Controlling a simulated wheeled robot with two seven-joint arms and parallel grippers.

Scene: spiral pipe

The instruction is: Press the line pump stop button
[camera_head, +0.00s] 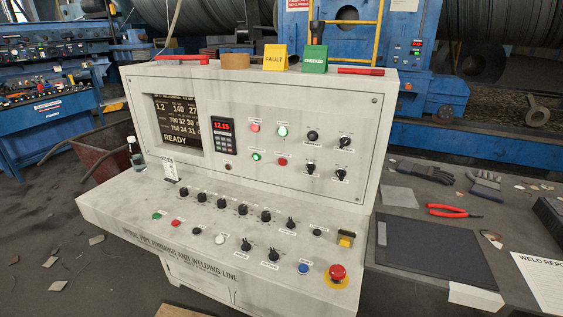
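A grey-white control console (130,215) stands in the middle of the view. Its upright panel has a red button (255,127) beside a green button (282,131), and below them a green button (256,156) beside a red button (283,161). The sloped desk has a green button (157,215), a red button (176,223) and a large red mushroom button (337,272) on a yellow ring. The small labels are too blurred to tell which is the line pump stop. Neither of my grippers is in view.
Several black knobs (265,215) crowd the desk. A screen (178,124) reads READY. Yellow FAULT (275,58) and green CHECKED (313,58) blocks stand on top. A table at right holds red-handled pliers (452,211), gloves (486,184) and a black mat (432,250).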

